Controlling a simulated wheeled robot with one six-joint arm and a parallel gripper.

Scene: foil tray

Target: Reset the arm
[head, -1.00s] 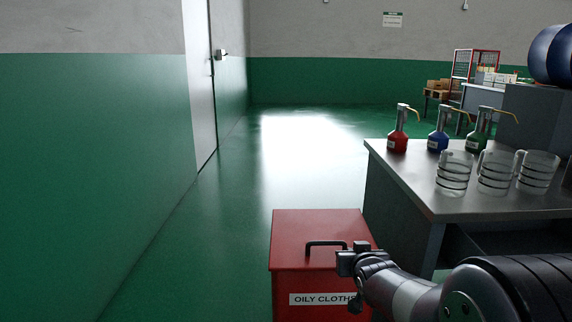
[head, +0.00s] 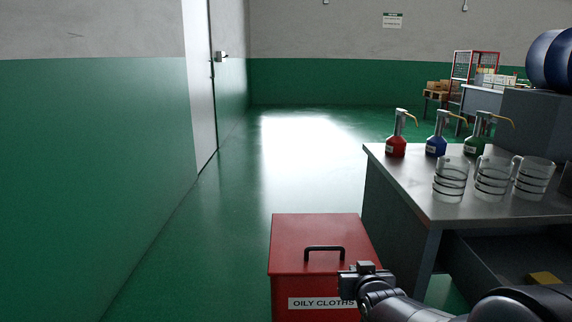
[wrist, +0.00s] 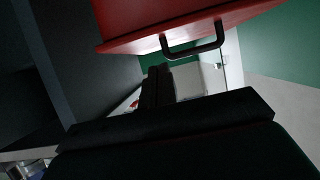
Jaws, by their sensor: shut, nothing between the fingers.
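My arm reaches in from the lower right of the head view, low in front of the bench. Its wrist end (head: 366,280) overlaps the right front of the red bin; whether they touch cannot be told. In the wrist view my gripper (wrist: 157,75) shows as dark fingers, shut with nothing between them. The red bin (head: 318,236), labelled OILY CLOTHS, has its lid down and a black handle (head: 324,249) on top. It also shows upside down at the top of the wrist view (wrist: 130,22).
A metal bench (head: 455,211) stands right of the bin, with red (head: 396,146), blue (head: 435,146) and green (head: 474,145) dispensers and three clear jugs (head: 492,179). A yellow item (head: 545,278) lies beneath. Floor left of the bin is clear to the wall.

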